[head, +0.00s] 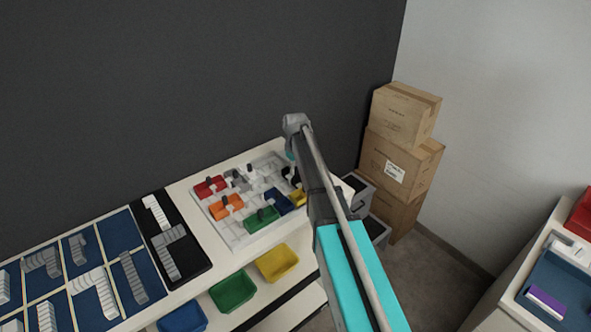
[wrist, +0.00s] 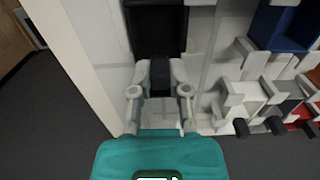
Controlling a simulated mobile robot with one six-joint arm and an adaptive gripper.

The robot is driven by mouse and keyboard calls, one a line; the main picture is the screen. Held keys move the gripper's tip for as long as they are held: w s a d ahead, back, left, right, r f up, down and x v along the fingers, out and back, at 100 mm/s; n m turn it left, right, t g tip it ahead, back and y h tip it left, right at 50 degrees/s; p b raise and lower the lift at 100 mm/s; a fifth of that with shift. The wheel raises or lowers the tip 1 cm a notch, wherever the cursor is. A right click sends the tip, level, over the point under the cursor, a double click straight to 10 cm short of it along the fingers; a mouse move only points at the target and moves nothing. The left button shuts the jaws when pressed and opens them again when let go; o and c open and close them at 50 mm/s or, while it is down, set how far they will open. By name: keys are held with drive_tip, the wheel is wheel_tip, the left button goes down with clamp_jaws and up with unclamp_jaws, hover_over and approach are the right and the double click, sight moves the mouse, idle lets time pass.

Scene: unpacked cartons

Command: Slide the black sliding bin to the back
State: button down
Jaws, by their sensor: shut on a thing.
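The black sliding bin (wrist: 157,30) is at the top of the wrist view, in a pale track near one edge of the white slotted board (head: 224,224). My gripper (wrist: 160,78) is shut on the bin's dark upright handle (wrist: 160,68), with one finger on each side. In the head view, the black bin (head: 288,174) shows only in part at the board's right side, and my arm hides the rest and most of the gripper.
Red (head: 209,187), orange (head: 227,207), green (head: 262,219), blue (head: 279,201) and yellow (head: 298,198) bins sit on the same board. A black tray (head: 189,238) lies to its left. A dark wall rises behind; cardboard boxes (head: 398,163) are stacked at right.

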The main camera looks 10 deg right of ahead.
drive_tip(key=w+a, duration=0.2)
drive_tip(key=w, duration=0.1)
drive_tip(key=w+a, duration=0.1)
drive_tip(key=w, duration=0.3)
drive_tip(key=w+a, duration=0.2)
drive_tip(key=w, duration=0.2)
drive_tip(key=shift+a, duration=0.3)
drive_tip(key=c, duration=0.7)
unclamp_jaws()
drive_tip(key=shift+w, duration=0.1)
drive_tip(key=shift+o, duration=0.5)
drive_tip(key=shift+s, duration=0.25)
